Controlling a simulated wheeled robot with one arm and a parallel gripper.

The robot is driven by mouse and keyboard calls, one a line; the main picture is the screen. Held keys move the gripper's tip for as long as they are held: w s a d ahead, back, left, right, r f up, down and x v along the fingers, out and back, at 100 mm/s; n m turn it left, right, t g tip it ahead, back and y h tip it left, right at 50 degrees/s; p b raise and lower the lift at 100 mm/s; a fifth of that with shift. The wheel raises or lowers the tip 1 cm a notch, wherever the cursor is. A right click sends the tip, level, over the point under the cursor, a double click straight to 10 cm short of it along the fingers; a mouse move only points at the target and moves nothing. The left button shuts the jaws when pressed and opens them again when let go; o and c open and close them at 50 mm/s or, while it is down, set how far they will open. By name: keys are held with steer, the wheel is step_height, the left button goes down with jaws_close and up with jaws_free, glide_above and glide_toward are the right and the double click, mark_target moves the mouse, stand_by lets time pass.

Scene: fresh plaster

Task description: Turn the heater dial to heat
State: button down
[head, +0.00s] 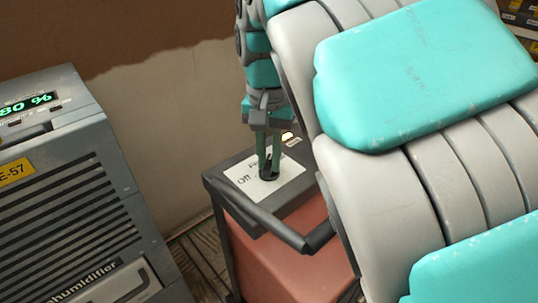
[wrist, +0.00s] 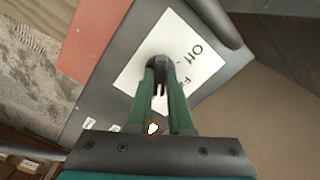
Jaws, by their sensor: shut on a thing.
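The heater (head: 280,245) has a reddish body and a dark top panel with a bar handle along its front. A white label plate (head: 284,187) on the panel reads "Off", with other lettering partly hidden by my fingers. The black dial (head: 268,174) sits on this plate; it also shows in the wrist view (wrist: 156,56). My gripper (head: 268,168) points down with its green fingers shut on the dial. In the wrist view, the fingertips (wrist: 160,72) lie on either side of it. Which mark the dial points to cannot be told. A small lamp (head: 287,137) glows on the panel.
A grey dehumidifier (head: 70,190) with a green "80 %" display and a yellow E-57 tag stands to the left. A partly brown plaster wall (head: 170,95) rises behind the heater. Wooden floor (head: 205,250) shows between the two machines. Dark boxes (head: 520,15) stand at the upper right.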

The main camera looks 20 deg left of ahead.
mark_target(269, 160)
steer(key=shift+m, duration=0.4)
steer(key=c, duration=0.8)
jaws_free()
steer(key=shift+r, duration=0.15)
step_height(269, 160, up, 5)
steer(key=shift+s+a+r, duration=0.1)
steer(key=shift+s+r, duration=0.05)
steer(key=shift+r, duration=1.05)
steer(key=shift+w, duration=0.2)
steer(key=shift+s, duration=0.15)
